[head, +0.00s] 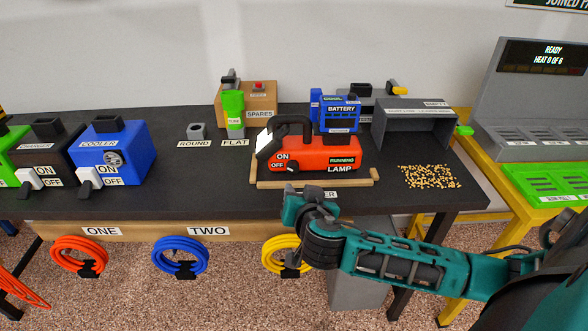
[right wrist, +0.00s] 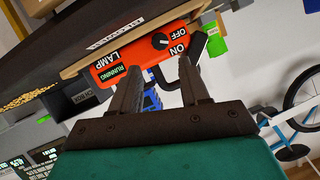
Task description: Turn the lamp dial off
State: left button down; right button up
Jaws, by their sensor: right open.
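The lamp (head: 340,155) is an orange-red box with a black handle, standing on the dark bench. Its black round dial (head: 291,169) is low on the front left, beside the ON and OFF labels. A RUNNING sign (head: 342,160) shows green letters. In the right wrist view the dial (right wrist: 160,41) has a small white mark that seems to face the ON side. My right gripper (head: 303,197) is in front of the lamp, just below the dial in the picture. In the right wrist view its fingers (right wrist: 157,82) are apart and empty. My left gripper is not visible.
A wooden rail (head: 318,183) runs along the lamp's front. The blue cooler (head: 112,152) with a switch stands to the left. Pellets (head: 430,177) lie to the right. Coiled hoses (head: 180,257) hang below the bench edge.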

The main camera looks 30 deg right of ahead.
aim_at(293, 171)
jog(key=x, duration=1.3)
jog(key=shift+d+r+b, duration=0.15)
jog(key=shift+r+b, duration=0.15)
jog(key=shift+b, duration=0.05)
jog(key=c, duration=0.8)
